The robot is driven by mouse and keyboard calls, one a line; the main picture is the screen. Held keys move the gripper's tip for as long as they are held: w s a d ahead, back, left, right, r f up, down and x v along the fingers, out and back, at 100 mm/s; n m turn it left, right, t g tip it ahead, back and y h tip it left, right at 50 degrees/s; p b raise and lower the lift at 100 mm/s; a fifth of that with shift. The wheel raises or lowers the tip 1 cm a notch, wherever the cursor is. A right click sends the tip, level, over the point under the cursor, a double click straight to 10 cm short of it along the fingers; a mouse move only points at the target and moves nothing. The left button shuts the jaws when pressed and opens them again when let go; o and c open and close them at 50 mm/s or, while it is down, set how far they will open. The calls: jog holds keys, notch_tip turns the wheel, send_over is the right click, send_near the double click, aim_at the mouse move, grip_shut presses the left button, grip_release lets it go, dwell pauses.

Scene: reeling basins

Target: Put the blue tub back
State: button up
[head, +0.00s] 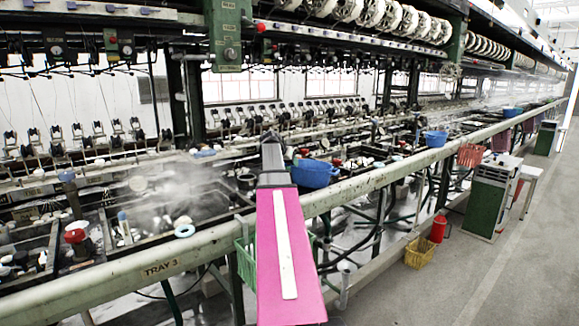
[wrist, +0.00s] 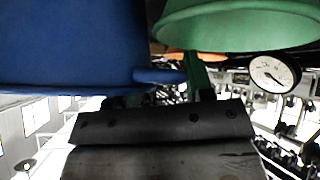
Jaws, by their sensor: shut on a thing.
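The blue tub (head: 316,174) is just right of the end of my arm in the head view, over the long pale green rail. It looks upright, and I cannot tell whether it touches the rail. In the wrist view the tub (wrist: 70,45) fills the upper left, with its rim edge close to the jaws. My gripper (head: 271,140) is shut on the tub's edge; the grip itself is mostly hidden. The dark gripper body (wrist: 165,125) fills the lower middle of the wrist view.
The rail (head: 100,282) marked TRAY 3 runs along the wet basins (head: 165,200). More blue tubs (head: 435,138) stand farther along. A yellow basket (head: 419,253), red bucket (head: 438,229) and green cabinet (head: 488,200) stand on the right. A green rounded thing (wrist: 240,25) and a dial (wrist: 274,76) are close in the wrist view.

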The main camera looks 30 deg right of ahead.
jog(key=shift+f, duration=0.5)
jog(key=o, duration=1.1)
jog(key=v, duration=1.2)
